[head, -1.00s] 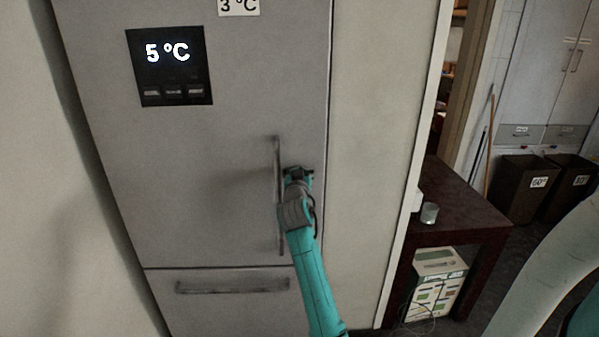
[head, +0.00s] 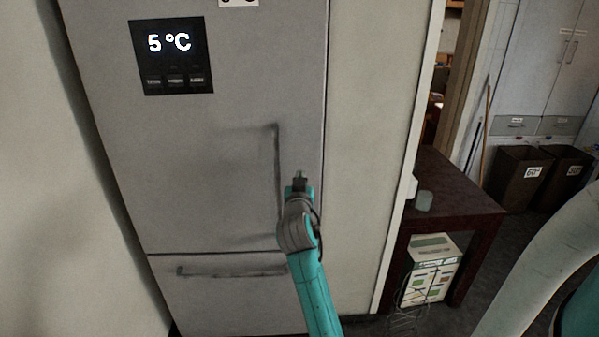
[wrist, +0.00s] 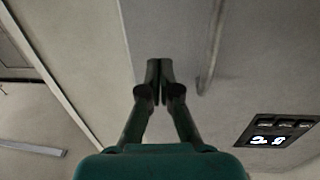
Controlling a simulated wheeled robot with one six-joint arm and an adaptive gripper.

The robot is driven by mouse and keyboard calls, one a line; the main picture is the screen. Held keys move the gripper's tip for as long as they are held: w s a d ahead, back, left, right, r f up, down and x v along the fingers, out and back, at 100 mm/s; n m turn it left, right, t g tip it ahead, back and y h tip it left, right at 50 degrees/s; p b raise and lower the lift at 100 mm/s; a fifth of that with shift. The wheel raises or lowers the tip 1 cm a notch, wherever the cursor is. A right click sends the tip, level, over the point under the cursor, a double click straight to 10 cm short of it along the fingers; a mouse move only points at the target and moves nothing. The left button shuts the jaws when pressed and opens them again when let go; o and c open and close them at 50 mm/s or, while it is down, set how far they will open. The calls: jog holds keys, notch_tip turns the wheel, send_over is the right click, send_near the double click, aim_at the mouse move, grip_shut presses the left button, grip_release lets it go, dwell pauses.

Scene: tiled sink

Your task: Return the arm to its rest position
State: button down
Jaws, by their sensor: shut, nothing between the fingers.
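My gripper (head: 299,178) is at the end of my teal arm, in front of the fridge (head: 235,150), just right of its upright door handle (head: 277,165). In the wrist view the two dark fingers of my gripper (wrist: 160,68) meet at their tips, with nothing between them. The handle also shows in the wrist view (wrist: 211,60), apart from the fingers. The fridge door looks closed in the head view.
The fridge has a display (head: 171,57) reading 5 °C and a lower drawer handle (head: 230,272). Brown bins (head: 521,178) stand farther back.

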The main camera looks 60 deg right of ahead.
jog(key=shift+s+a, duration=0.35)
jog(key=shift+a, duration=0.1)
jog(key=s+a+f+n+t+y, duration=0.3)
jog(key=s+a+f+n+y, duration=0.15)
jog(key=a+f, duration=0.75)
jog(key=s+a+f+n+t+y, duration=0.25)
jog(key=s+a+f+y, duration=0.2)
jog(key=a+f, duration=0.75)
jog(key=s+a+r+n+y, duration=0.1)
jog(key=s+a+y, duration=0.1)
jog(key=s+a, duration=0.4)
jog(key=s+a+r+n+y, duration=0.1)
jog(key=s+a, duration=0.5)
jog(key=s, duration=0.6)
jog(key=s+a+r+n+y, duration=0.1)
jog(key=s+a+n+y, duration=0.1)
jog(key=s+a, duration=0.4)
jog(key=s+y, duration=0.1)
jog(key=s, duration=0.3)
jog(key=shift+n, duration=0.3)
jog(key=shift+s+r, duration=0.1)
